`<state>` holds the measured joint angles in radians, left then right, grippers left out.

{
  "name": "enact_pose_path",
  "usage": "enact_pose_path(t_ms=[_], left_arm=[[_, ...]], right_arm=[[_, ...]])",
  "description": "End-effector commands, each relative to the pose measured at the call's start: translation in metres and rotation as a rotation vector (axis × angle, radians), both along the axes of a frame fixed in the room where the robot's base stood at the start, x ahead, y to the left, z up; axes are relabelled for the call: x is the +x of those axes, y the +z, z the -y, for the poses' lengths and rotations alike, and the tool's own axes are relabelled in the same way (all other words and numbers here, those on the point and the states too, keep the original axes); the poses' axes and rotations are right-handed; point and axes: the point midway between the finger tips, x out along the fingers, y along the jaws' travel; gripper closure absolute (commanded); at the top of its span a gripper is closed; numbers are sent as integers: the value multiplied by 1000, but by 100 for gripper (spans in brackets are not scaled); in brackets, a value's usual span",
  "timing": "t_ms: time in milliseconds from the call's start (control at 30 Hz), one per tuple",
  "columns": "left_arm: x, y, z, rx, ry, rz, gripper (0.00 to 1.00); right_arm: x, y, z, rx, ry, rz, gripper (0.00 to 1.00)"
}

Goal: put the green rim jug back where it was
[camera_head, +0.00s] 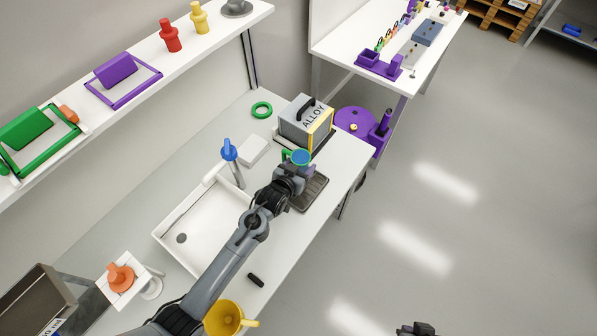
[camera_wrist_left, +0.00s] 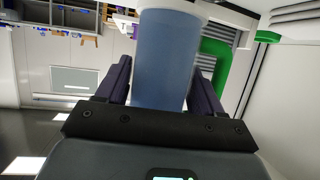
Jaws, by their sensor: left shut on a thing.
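The green rim jug (camera_head: 300,157) is in my left gripper (camera_head: 291,172), above the counter by the dark ribbed mat and in front of the ALLOY box. Its blue body (camera_wrist_left: 166,60) fills the space between the two fingers in the left wrist view, and a green curved handle (camera_wrist_left: 222,62) shows to its right. The jug's lower part is hidden by the gripper in the head view. A dark piece, likely my right gripper (camera_head: 416,329), shows at the bottom edge; its jaws are not clear.
The dark ribbed mat (camera_head: 314,191) lies by the counter's front edge. The grey ALLOY box (camera_head: 303,124), a green ring (camera_head: 262,110), a white block (camera_head: 253,150) and a blue-topped tap (camera_head: 229,150) stand behind. A white sink (camera_head: 165,236) and yellow funnel-like cup (camera_head: 222,318) lie left.

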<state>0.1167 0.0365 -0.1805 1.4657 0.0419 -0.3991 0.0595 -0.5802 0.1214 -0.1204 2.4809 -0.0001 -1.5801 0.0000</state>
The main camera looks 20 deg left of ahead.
Motion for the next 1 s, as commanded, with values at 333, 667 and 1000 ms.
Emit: enact_pose_path(t_ms=[333, 667, 1000], left_arm=[[4, -20, -8, -2, 0, 2, 79], [4, -44, -8, -2, -1, 4, 79], [3, -48, -8, -2, -1, 4, 79]], right_arm=[[0, -3, 0, 1, -1, 0, 100], [0, -6, 0, 2, -2, 0, 100], [0, -8, 0, 1, -2, -1, 100]])
